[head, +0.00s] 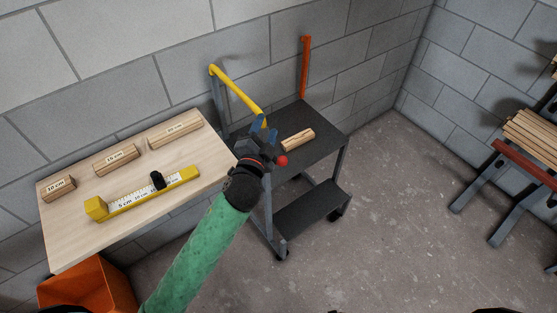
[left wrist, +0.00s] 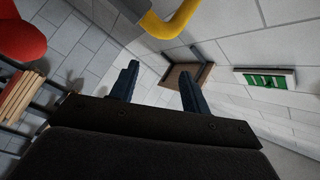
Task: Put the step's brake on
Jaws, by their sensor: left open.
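The step (head: 323,150) is a dark two-tread frame on castors against the block wall. A yellow rail (head: 237,89) slopes along its left side; its bend shows beyond my fingers in the left wrist view (left wrist: 170,24). An upright orange-red lever (head: 305,66) stands at the step's back right; I cannot tell how it is set. A red ball (head: 282,160) shows beside my wrist; I cannot tell what it belongs to. My left gripper (head: 262,126) is open and empty, blue fingers near the rail's lower end. It also shows in the left wrist view (left wrist: 160,85). My right gripper is out of view.
A wood block (head: 298,139) lies on the upper tread. The table (head: 80,240) at left holds labelled battens (head: 116,158) and a yellow gauge (head: 150,193). An orange bin (head: 90,285) stands below. A slatted rack (head: 530,135) is at right. The middle floor is clear.

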